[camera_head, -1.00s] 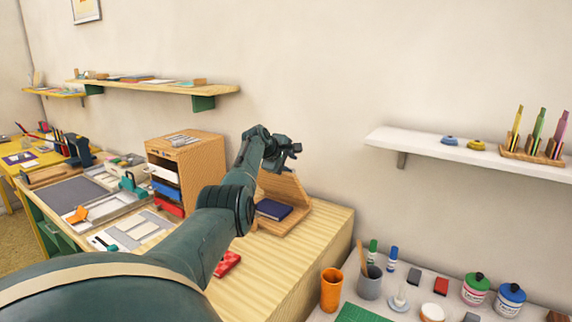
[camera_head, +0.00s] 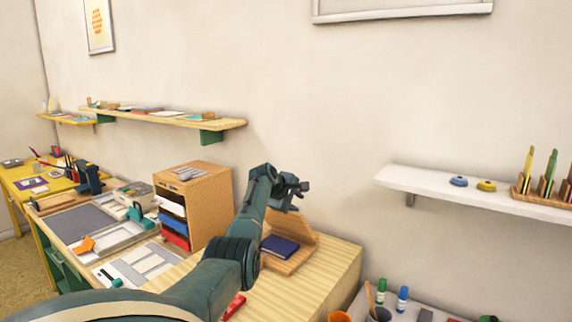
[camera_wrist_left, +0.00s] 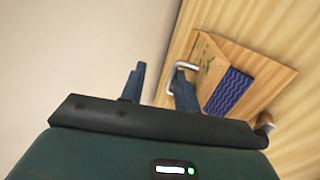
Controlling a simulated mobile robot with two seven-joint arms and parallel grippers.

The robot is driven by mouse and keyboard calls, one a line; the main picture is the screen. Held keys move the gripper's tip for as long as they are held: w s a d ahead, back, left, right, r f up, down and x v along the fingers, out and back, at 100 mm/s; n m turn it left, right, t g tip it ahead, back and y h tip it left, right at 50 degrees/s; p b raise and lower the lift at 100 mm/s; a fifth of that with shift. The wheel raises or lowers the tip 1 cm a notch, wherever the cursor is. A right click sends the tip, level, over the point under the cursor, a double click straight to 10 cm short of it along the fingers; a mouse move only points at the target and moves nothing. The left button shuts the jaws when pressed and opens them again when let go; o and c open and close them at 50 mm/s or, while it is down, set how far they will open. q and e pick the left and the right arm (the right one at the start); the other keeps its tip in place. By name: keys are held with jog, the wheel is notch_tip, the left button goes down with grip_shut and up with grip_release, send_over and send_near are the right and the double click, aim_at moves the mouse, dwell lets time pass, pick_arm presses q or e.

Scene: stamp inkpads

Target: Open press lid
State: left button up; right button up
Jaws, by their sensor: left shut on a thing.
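The wooden press (camera_head: 304,232) stands on the light wooden desk, its lid raised and tilted back. A dark blue book or pad (camera_head: 280,247) lies on its base; the wrist view shows a blue wavy-patterned item (camera_wrist_left: 230,90) there. My left gripper (camera_head: 300,190) is at the top edge of the raised lid. In the left wrist view, its fingers (camera_wrist_left: 160,82) are at the metal handle (camera_wrist_left: 187,66) on the lid (camera_wrist_left: 206,60), and they are shut on it. The exact finger contact is partly hidden. My right gripper is in no view.
A wooden drawer box (camera_head: 205,200) with coloured trays stands left of the press. My left arm covers part of the desk (camera_head: 330,275). A white shelf (camera_head: 420,183) is on the wall at right. The wall behind the press is bare.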

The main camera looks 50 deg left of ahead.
pick_arm(q)
jog(key=shift+t, duration=0.3)
jog(key=r, duration=0.2)
jog(key=a+r, duration=0.1)
jog(key=r, duration=0.1)
jog(key=shift+s+r, duration=0.15)
jog(key=shift+r, duration=0.05)
jog(key=shift+o, duration=0.2)
jog(key=shift+s+r, duration=0.2)
jog(key=shift+r, duration=0.15)
jog(key=s+d+r, duration=0.2)
jog(key=r, duration=0.1)
jog(key=shift+s+r, duration=0.2)
jog(key=shift+s, duration=0.1)
jog(key=shift+c, duration=0.2)
jog(key=shift+s+d+r, duration=0.1)
jog(key=shift+s+r, duration=0.2)
jog(key=shift+r, duration=0.45)
jog(key=shift+s+d+r, duration=0.1)
jog(key=shift+s+r, duration=0.15)
jog(key=shift+r, duration=0.45)
jog(key=shift+s+r, duration=0.3)
jog(key=shift+r, duration=0.45)
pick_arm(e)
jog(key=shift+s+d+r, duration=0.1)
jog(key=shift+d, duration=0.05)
